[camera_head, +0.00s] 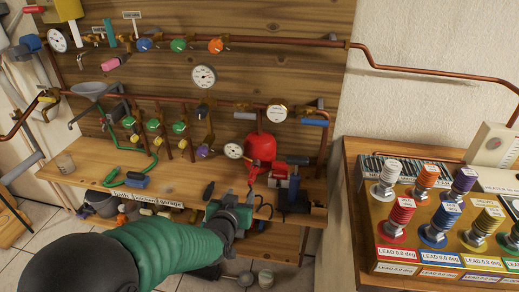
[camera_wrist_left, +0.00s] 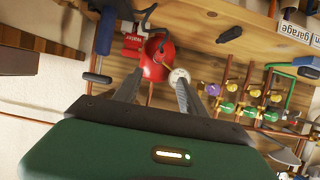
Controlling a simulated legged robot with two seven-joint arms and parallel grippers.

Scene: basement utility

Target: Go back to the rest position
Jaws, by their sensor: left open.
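My left arm, in a green sleeve, reaches in from the lower left of the head view. Its gripper (camera_head: 248,199) is in front of the wooden bench's front edge. In the wrist view the gripper (camera_wrist_left: 155,85) has its two grey fingers apart, with nothing held between them. A red rounded container (camera_head: 261,149) stands on the bench beyond the gripper. It also shows past the fingertips in the wrist view (camera_wrist_left: 157,60). My right gripper is in neither view.
The wooden bench (camera_head: 180,188) carries a green hose and tools. Copper pipes with coloured valves and gauges (camera_head: 204,76) run along the wooden back panel. Buckets stand under the bench.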

